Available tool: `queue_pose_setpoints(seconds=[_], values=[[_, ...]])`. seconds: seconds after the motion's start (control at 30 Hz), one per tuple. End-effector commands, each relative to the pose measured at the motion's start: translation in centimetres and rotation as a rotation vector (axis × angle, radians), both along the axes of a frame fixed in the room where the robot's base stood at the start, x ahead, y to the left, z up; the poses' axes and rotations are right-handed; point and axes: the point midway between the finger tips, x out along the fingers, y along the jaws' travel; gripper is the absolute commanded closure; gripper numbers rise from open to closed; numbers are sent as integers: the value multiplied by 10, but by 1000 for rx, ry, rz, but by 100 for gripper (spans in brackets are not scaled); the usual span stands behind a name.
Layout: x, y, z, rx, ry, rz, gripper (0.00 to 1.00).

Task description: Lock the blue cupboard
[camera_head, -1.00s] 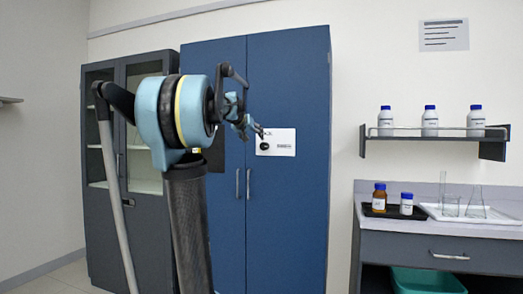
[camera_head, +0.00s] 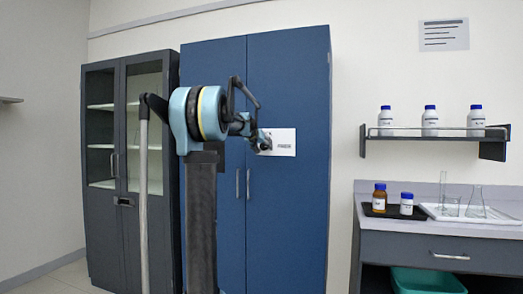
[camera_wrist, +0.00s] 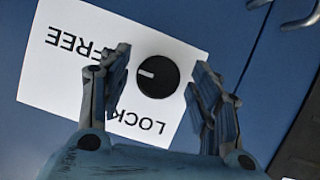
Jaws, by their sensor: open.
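The blue cupboard (camera_head: 288,90) stands with both doors closed. A white plate (camera_head: 284,143) is on its right door. In the wrist view, the plate (camera_wrist: 45,75) reads FREE and LOCK, upside down, around a round black knob (camera_wrist: 157,76). The knob's white mark points left in that view. My gripper (camera_wrist: 161,62) is open, with one finger on each side of the knob. Gaps show between the fingers and the knob, so it is not gripped. In the head view, my gripper (camera_head: 263,146) is in front of the plate's left part and hides the knob.
The blue cupboard has two vertical handles (camera_head: 248,184) below the plate. A grey glass-door cabinet (camera_head: 103,225) stands to the left. At right are a wall shelf (camera_head: 400,139) with bottles and a bench (camera_head: 400,235) with bottles and glassware.

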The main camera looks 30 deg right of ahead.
Motion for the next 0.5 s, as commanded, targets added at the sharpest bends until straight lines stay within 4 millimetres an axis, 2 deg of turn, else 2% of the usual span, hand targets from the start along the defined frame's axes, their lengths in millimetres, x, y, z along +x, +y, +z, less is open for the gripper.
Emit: queue_pose_setpoints(seconds=[0.4, 0.43, 0.5], values=[[4, -6, -3, 1, -1, 0, 43], [4, -6, -3, 1, -1, 0, 45], [4, -6, -3, 1, -1, 0, 61]])
